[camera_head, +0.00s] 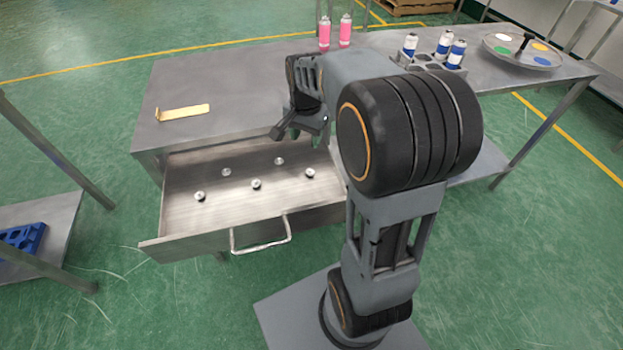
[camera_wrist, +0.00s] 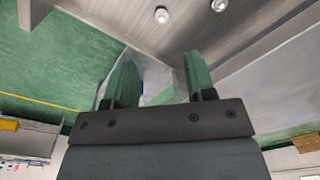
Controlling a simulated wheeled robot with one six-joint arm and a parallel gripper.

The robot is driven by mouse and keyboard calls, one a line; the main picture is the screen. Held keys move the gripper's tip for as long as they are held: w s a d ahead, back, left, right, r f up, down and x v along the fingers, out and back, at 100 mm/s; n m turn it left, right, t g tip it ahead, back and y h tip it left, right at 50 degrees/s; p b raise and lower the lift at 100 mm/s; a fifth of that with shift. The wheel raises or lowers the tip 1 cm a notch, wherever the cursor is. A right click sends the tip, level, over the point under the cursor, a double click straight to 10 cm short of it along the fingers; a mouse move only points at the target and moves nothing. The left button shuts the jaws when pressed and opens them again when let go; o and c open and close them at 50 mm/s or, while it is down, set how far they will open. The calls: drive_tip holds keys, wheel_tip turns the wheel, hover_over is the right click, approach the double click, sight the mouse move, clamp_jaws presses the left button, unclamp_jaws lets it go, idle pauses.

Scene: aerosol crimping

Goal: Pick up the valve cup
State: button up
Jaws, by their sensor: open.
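Several small silvery valve cups lie spread over the floor of an open metal drawer (camera_head: 232,212). One valve cup (camera_head: 310,173) lies near the drawer's right side, others at the middle (camera_head: 256,184) and left (camera_head: 200,196), and two more further back (camera_head: 279,160) (camera_head: 226,172). My gripper (camera_head: 300,134) is over the back right part of the drawer, open and empty, apart from the cups. In the wrist view the two green fingers (camera_wrist: 158,84) stand apart with nothing between them. Two valve cups (camera_wrist: 161,15) (camera_wrist: 219,5) show at the top of that view.
The drawer's handle (camera_head: 261,244) sticks out at the front. A brass-coloured strip (camera_head: 183,112) lies on the tabletop (camera_head: 225,85). Two pink cans (camera_head: 324,32) stand at the back. Blue-and-white cans (camera_head: 443,44) and a round plate with coloured spots (camera_head: 545,60) are at the right.

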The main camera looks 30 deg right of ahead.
wheel_tip(320, 180, down, 3)
drive_tip(key=w+d+m, duration=0.2)
drive_tip(key=b, duration=0.2)
hover_over(310, 169)
drive_tip(key=shift+g, duration=0.3)
wheel_tip(310, 169, down, 7)
drive_tip(key=shift+s+a+r, duration=0.1)
drive_tip(key=shift+s, duration=0.05)
drive_tip(key=shift+f, duration=3.4)
drive_tip(key=c, duration=0.8)
drive_tip(key=shift+r, duration=0.15)
